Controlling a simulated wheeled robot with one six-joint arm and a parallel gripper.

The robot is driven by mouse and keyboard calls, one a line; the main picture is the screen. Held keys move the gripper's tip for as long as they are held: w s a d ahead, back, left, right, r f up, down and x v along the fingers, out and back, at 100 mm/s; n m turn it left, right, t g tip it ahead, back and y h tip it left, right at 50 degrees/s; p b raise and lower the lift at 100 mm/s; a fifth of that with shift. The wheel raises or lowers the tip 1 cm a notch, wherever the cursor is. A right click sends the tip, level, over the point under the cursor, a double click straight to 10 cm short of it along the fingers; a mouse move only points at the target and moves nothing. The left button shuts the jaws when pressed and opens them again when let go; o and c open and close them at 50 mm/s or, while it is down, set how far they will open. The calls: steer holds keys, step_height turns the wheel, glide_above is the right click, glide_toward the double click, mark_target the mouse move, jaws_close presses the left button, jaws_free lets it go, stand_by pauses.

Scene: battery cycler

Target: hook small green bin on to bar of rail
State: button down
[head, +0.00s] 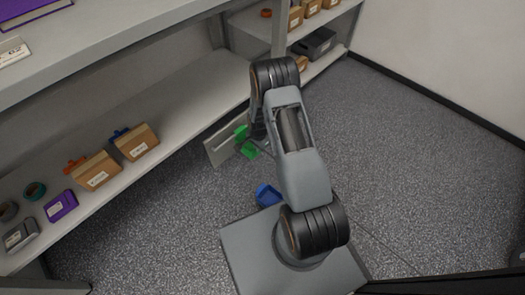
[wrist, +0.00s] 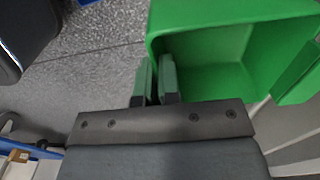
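The small green bin (head: 249,151) is in the head view beside a pale upright panel, partly hidden by my arm. In the wrist view the green bin (wrist: 235,60) fills the upper right, with its open inside facing the camera. My gripper (wrist: 156,80) has its two fingers close together on either side of the bin's left wall, pinching it. In the head view my gripper is mostly hidden behind my arm. The pale panel (head: 219,150) stands just left of the bin. I cannot make out a bar on it, nor whether the bin touches it.
A blue bin (head: 267,194) is low down near my base. A shelf (head: 190,100) on the left carries cardboard boxes (head: 97,170), a purple box (head: 60,206) and tape rolls. More shelving with a dark bin (head: 315,43) is at the back.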

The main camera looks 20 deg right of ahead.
steer(key=shift+w+a, duration=0.3)
steer(key=shift+w, duration=0.4)
steer(key=shift+w+f+b, duration=0.15)
steer(key=shift+f+b, duration=0.1)
steer(key=shift+b, duration=0.15)
steer(key=shift+f+b, duration=0.7)
steer(key=shift+f, duration=0.25)
steer(key=c, duration=1.2)
jaws_free()
steer(key=shift+c, duration=0.2)
step_height(320, 180, up, 14)
steer(key=p, duration=0.5)
